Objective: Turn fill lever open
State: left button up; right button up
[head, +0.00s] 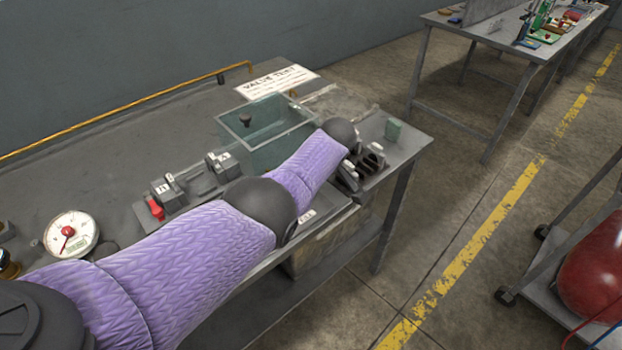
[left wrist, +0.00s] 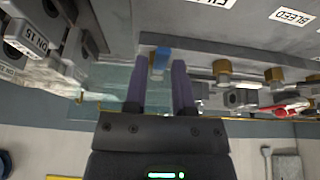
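The blue lever handle (left wrist: 160,58) shows in the left wrist view, just at the fingertips of my left gripper (left wrist: 158,68). The two dark fingers stand apart, one to each side of it, with a gap visible between them. I cannot tell whether either finger touches it. A partly cropped white label (left wrist: 212,3), seemingly FILL, is above, and a BLEED label (left wrist: 295,15) is to its right. In the head view my purple-sleeved left arm reaches across the bench and hides the lever and fingertips. My right gripper is not in view.
A clear teal tank (head: 268,128) stands behind my arm on the grey bench (head: 110,125). A dial gauge (head: 71,234) and a red lever (head: 155,208) lie left.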

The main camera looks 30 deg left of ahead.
pick_arm(q)
jog(key=p+v, duration=0.6)
jog(key=v, duration=0.4)
jog(key=shift+p, duration=0.4)
